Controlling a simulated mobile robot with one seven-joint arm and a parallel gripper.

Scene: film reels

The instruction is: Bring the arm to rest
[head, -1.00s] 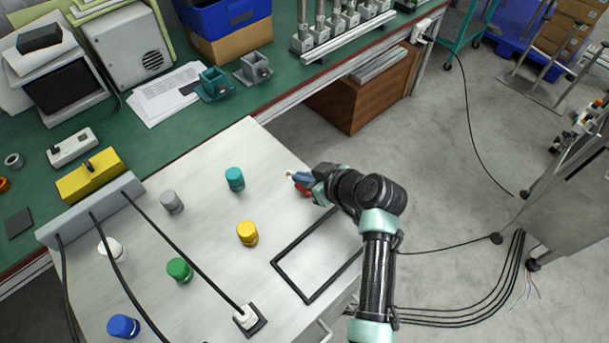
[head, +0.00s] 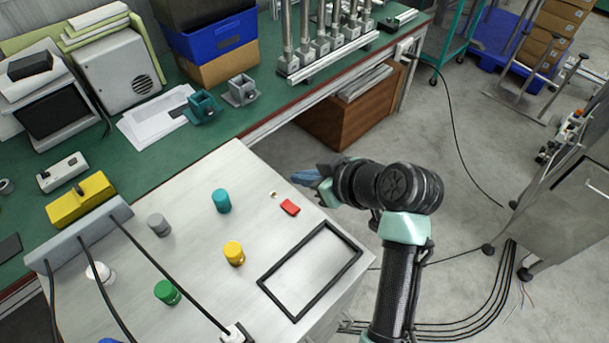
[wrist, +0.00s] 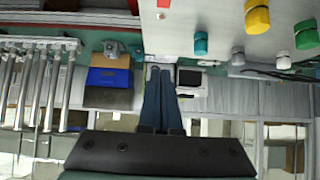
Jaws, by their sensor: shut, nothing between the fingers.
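My gripper (head: 312,179) is raised at the right edge of the light metal table (head: 205,272), clear of everything on it. In the wrist view its two blue fingers (wrist: 158,105) lie together, shut and empty. My arm bends down from it to the bottom of the head view. The red block also shows at the top of the wrist view (wrist: 163,3).
A black rectangular frame (head: 310,270) lies near the table's right edge. Teal (head: 221,201), yellow (head: 234,253), green (head: 167,292), grey (head: 159,224) and white (head: 98,273) cylinders stand left. A green bench (head: 258,110) runs behind. Open floor (head: 470,190) lies to the right.

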